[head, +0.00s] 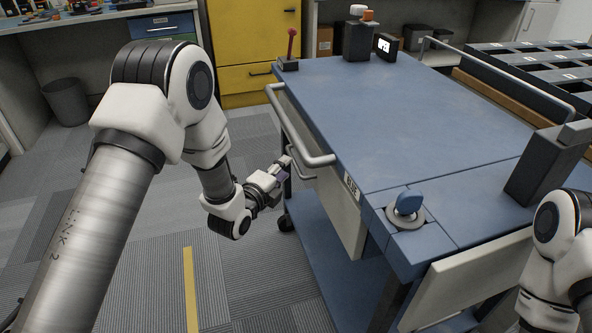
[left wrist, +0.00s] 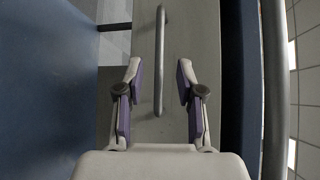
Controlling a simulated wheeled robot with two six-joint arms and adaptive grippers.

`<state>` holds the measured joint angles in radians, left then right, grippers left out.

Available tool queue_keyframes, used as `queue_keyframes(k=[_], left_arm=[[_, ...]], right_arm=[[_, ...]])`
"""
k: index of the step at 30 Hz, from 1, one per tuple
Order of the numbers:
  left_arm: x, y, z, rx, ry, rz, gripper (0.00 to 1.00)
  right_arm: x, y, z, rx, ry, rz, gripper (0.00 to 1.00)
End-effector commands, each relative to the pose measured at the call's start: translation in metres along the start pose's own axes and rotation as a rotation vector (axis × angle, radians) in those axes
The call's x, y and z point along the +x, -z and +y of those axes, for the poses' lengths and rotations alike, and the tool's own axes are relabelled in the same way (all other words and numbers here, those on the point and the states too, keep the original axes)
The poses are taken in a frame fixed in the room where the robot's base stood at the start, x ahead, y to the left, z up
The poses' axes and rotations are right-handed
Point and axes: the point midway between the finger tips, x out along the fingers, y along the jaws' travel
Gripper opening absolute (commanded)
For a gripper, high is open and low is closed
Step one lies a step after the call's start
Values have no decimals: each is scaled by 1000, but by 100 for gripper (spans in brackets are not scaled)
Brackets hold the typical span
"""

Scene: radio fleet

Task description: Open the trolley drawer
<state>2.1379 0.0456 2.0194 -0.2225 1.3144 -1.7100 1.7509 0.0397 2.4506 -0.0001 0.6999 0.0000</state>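The blue-topped trolley (head: 440,130) stands right of centre in the head view. Its pale grey drawer front (head: 338,212) is on the left side, below the top, and looks closed. The drawer front also fills the middle of the left wrist view (left wrist: 205,35). There a grey bar handle (left wrist: 160,60) runs along it, between the spread fingers. My left gripper (head: 279,176) is beside the drawer front, open; its purple-padded fingers (left wrist: 160,88) stand clear on both sides of the handle. My right arm shows at the lower right, but its gripper is out of view.
A push rail (head: 305,160) sticks out from the trolley's left side, close above my left gripper. A blue knob (head: 408,204) and a red-topped stick (head: 291,48) stand on the trolley. A yellow cabinet (head: 245,45) is behind.

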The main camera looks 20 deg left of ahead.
Motion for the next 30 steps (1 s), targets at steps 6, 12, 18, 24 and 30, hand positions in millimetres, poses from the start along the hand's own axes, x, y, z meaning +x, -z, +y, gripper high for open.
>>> queue_keyframes(k=[6,12,18,24,30], left_arm=[[43,1,1,1,2,0,37],[62,0,1,-2,-1,-1,37],[62,0,0,-2,-2,-1,37],[62,0,1,-2,-2,-1,0],[62,0,1,-2,-3,-1,0]], right_arm=[[9,0,0,0,0,0,43],[12,0,0,0,0,0,43],[11,0,0,0,0,0,43],[11,0,0,0,0,0,43],[11,0,0,0,0,0,43]])
